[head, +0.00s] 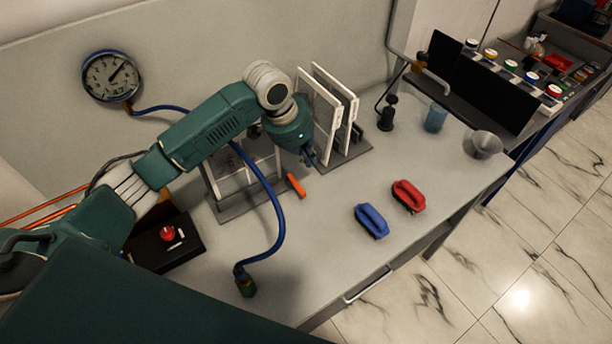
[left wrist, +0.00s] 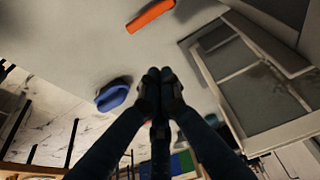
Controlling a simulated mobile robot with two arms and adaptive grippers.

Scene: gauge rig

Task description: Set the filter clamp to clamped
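An orange handle (head: 296,185), which looks like the filter clamp's lever, lies low beside the filter stand, angled across the table. It also shows as an orange bar (left wrist: 150,15) at the top of the left wrist view. White framed filter panels (head: 319,112) stand upright on a grey base; a framed panel (left wrist: 252,85) fills the right of the left wrist view. My left gripper (head: 309,160) points down in front of the panels, just above and behind the orange handle. Its fingertips (left wrist: 160,78) are together with nothing visible between them. My right gripper is not in view.
A blue hose (head: 276,215) curves over the table below my left arm. A gauge (head: 111,76) hangs on the wall.

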